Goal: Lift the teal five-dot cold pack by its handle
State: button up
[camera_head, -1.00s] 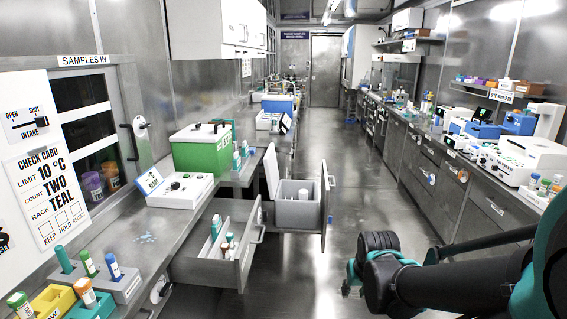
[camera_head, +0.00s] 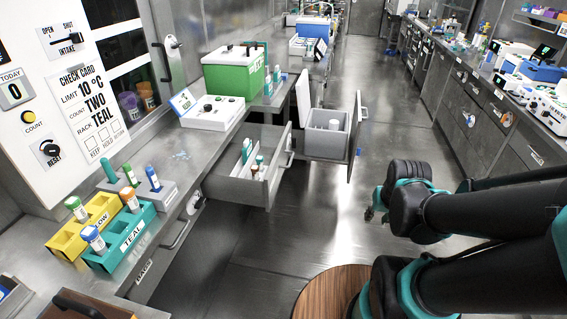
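I cannot make out a teal cold pack with five dots in this view. A teal rack (camera_head: 137,228) marked TEAL stands on the left bench, but it is a tube rack with no handle to be seen. My gripper (camera_head: 374,208) shows only as a small dark and teal part behind my arm's joint, over the floor right of the open drawers. It is well apart from the bench, and its fingers are too hidden to tell if they are open. I see nothing held in it.
A yellow rack (camera_head: 72,238) stands beside the teal one. A green box (camera_head: 228,80) and a white device (camera_head: 213,113) sit farther back. Two open drawers, one shallow (camera_head: 240,190) and one deep (camera_head: 345,140), jut into the aisle. The aisle floor (camera_head: 300,210) is clear.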

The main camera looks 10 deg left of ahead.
aim_at(246, 151)
jog(key=i+u, duration=0.15)
jog(key=u, duration=0.65)
jog(key=i+l+u, duration=0.8)
jog(key=l, duration=0.25)
jog(key=i+l, duration=0.2)
jog(key=l, duration=0.2)
jog(key=i+l, duration=0.15)
jog(key=l, duration=0.25)
jog(key=u, duration=0.05)
